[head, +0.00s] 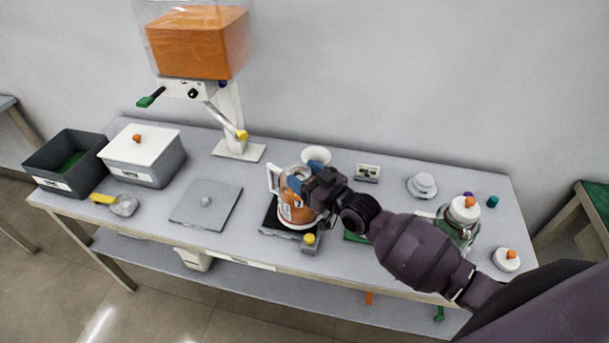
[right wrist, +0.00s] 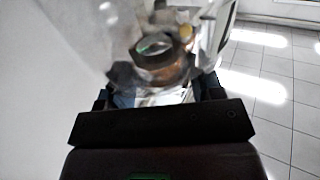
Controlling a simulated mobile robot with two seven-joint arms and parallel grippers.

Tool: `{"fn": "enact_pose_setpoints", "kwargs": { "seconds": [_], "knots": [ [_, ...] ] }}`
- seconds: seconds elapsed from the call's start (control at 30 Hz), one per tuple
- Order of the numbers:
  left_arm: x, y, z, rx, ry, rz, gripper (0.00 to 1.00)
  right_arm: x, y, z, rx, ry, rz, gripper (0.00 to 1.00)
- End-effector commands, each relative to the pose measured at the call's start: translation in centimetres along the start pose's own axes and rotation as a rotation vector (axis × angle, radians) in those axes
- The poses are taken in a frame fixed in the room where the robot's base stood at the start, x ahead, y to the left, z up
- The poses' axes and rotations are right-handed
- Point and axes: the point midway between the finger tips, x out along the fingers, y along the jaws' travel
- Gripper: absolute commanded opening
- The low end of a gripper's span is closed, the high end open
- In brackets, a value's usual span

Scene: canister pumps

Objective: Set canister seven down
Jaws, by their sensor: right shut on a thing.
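The canister (head: 291,213) has orange contents, a clear upper part and a white handle on its left. It is upright at or just above a black plate (head: 270,222) near the front middle of the table. I cannot tell whether its base touches the plate, and its number is not readable. My right gripper (head: 304,176) is shut on its upper right side and hides part of it. In the right wrist view the clear canister (right wrist: 158,47) fills the space beyond the fingers, blurred. My left gripper is in neither view.
A yellow knob (head: 309,239) sits at the plate's front right. A white bowl (head: 316,154) stands close behind. A grey flat lid (head: 206,204) lies left, and a dispenser with an orange tank (head: 198,45) stands behind. A glass jar (head: 462,214) is right, partly behind my arm.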

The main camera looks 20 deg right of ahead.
Motion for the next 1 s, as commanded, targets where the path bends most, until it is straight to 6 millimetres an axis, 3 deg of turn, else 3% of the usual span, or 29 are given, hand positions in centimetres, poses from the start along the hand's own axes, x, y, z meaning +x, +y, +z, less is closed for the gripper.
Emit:
{"fn": "enact_pose_setpoints", "kwargs": {
  "seconds": [0.3, 0.33, 0.47, 0.83, 1.0],
  "knots": [
    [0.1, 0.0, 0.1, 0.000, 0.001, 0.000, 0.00, 0.1, 0.0, 0.1, -0.001, 0.003, 0.000, 0.02],
    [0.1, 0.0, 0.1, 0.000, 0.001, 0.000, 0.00, 0.0, 0.0, 0.2, 0.000, 0.000, 0.000, 0.65],
    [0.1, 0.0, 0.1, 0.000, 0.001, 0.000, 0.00, 0.0, 0.0, 0.2, 0.000, 0.000, 0.000, 0.85],
    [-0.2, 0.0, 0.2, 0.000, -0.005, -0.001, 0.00, -0.1, 0.0, -0.2, 0.000, 0.000, 0.000, 0.86],
    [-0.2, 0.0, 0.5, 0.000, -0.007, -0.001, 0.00, -2.4, 0.0, 0.1, -0.001, -0.002, 0.000, 0.86]
  ]
}}
